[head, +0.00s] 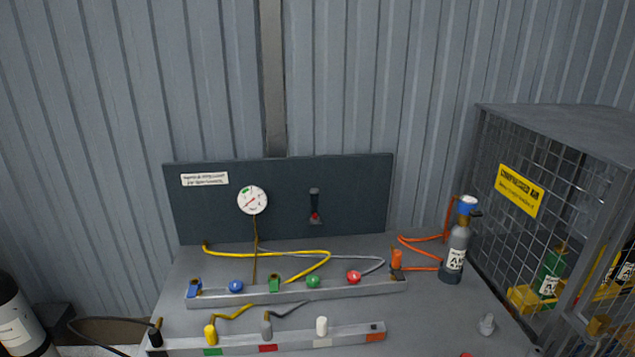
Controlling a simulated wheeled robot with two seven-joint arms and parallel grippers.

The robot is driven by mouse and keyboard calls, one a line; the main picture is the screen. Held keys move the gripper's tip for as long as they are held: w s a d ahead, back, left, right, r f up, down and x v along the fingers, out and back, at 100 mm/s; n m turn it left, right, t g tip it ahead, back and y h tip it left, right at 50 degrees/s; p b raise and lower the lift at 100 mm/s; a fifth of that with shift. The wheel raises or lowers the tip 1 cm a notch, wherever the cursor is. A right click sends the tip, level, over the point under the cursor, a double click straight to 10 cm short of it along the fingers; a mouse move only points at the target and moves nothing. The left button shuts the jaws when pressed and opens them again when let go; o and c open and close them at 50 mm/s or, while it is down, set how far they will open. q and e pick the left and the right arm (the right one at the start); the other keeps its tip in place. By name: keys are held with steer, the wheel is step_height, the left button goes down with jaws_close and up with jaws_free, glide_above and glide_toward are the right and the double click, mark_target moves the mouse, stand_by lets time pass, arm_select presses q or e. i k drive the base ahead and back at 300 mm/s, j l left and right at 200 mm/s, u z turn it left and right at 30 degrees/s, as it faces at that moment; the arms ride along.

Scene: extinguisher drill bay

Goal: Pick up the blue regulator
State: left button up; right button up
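A blue, round-topped fitting (467,204) that looks like the blue regulator sits on top of a small grey cylinder (457,245) with a white label. The cylinder stands upright at the right of the bench, beside the mesh cage. An orange hose (420,241) runs from near this fitting down to an orange part (397,259) at the right end of the rear rail. Neither of my grippers shows in the head view.
The rear rail (330,290) carries blue, green and red knobs. The front rail (345,332) holds yellow, grey and white plugs. A gauge (252,200) is on the dark back panel (285,180). The mesh cage (520,150) bounds the right.

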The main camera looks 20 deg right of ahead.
mark_target(466, 204)
steer(key=z, duration=1.5)
